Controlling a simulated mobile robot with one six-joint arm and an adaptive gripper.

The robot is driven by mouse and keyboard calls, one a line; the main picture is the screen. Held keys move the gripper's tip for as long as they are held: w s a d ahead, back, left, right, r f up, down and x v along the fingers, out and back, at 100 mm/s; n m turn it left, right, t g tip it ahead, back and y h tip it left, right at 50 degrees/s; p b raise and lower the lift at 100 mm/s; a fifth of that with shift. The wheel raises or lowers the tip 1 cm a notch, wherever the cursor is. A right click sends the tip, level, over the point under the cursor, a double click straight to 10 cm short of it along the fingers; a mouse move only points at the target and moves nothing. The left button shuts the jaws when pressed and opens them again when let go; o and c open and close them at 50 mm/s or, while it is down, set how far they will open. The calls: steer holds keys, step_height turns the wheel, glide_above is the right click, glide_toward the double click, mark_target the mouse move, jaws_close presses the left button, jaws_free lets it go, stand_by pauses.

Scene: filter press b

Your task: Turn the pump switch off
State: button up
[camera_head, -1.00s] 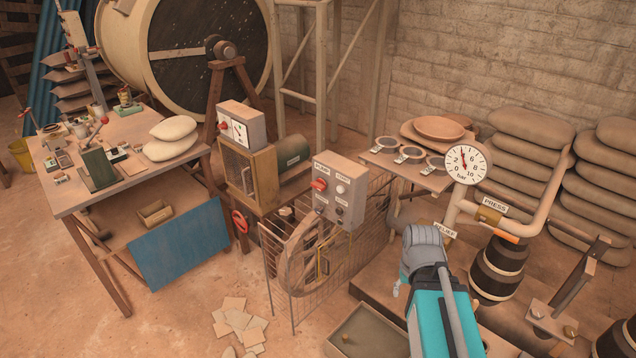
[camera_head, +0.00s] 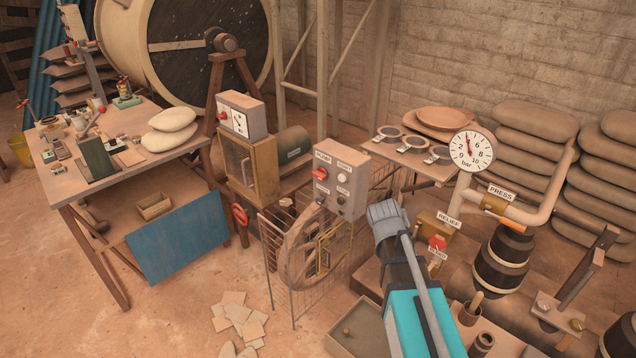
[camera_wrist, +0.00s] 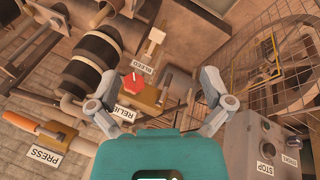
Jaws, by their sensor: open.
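A grey control box (camera_head: 352,186) stands near the middle of the head view. Its red pump switch (camera_head: 320,173) sits below a PUMP label at the upper left of its front; its exact setting is too small to read.
A red relief knob (camera_head: 437,242) stands right of my wrist; it also shows beyond my fingers in the wrist view (camera_wrist: 134,83). A wire guard (camera_head: 290,270) around a wheel stands below the box. A pressure gauge (camera_head: 470,148) and a press lever (camera_head: 505,212) are farther right.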

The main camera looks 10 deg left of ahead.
steer(key=w+a+f+m+t+h+b, duration=0.2)
steer(key=w+a+t+h+b, duration=0.15)
steer(key=w+a, duration=0.45)
steer(key=m+t+h+b, duration=0.3)
steer(key=t+h+b, duration=0.1)
steer(key=t+b, duration=0.5)
glide_toward(316, 176)
steer(key=v, duration=0.2)
steer(key=shift+s+y, duration=0.25)
steer(key=shift+s, duration=0.15)
steer(key=shift+w+d, duration=0.1)
steer(key=x, duration=1.3)
steer(key=shift+w+d+r, duration=0.15)
steer(key=shift+w, duration=0.2)
